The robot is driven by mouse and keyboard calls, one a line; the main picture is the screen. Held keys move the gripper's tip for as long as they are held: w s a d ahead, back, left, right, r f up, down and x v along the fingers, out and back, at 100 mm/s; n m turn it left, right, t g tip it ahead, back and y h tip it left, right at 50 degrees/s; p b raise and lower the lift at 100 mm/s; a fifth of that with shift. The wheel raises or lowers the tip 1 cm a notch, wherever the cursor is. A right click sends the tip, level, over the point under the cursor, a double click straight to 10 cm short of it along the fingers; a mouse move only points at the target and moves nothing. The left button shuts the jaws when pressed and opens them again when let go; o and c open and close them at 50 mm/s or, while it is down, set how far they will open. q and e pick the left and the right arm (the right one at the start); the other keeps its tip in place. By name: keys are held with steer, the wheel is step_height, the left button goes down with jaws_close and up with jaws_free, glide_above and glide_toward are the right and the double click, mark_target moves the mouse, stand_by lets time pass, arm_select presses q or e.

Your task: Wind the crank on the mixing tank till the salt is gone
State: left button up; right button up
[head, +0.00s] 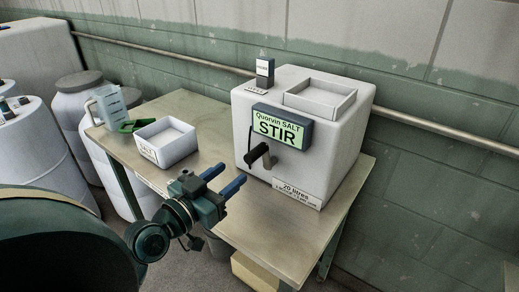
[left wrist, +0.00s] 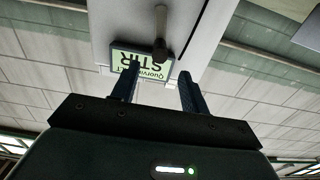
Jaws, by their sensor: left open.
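The mixing tank (head: 345,150) is a white box on the bench, with an open square hopper (head: 320,97) on top. A lit green sign (head: 282,128) on its front reads "Quorvin SALT STIR". The dark crank (head: 262,155) sticks out below the sign; in the left wrist view the crank (left wrist: 161,48) shows in front of the upside-down sign (left wrist: 128,60). My left gripper (head: 233,174) is open and empty, in front of the tank and apart from the crank. Its blue fingers (left wrist: 157,82) stand apart in the left wrist view. No salt is visible inside the tank. My right gripper is out of view.
A white open tray marked SALT (head: 165,158) sits left on the metal bench (head: 300,245). A clear jug (head: 108,105) and a green item (head: 130,126) lie beyond it. A small device (head: 265,70) stands on the tank. White drums (head: 75,105) stand at left; a wall pipe (head: 430,126) runs behind.

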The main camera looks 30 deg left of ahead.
mark_target(256, 153)
arm_select(q)
steer(key=w, duration=0.3)
steer(key=w+p, duration=0.1)
steer(key=w, duration=0.6)
steer(key=shift+w+d+p, duration=0.35)
steer(key=shift+d, duration=0.05)
steer(key=shift+c, duration=0.3)
steer(key=c, duration=0.9)
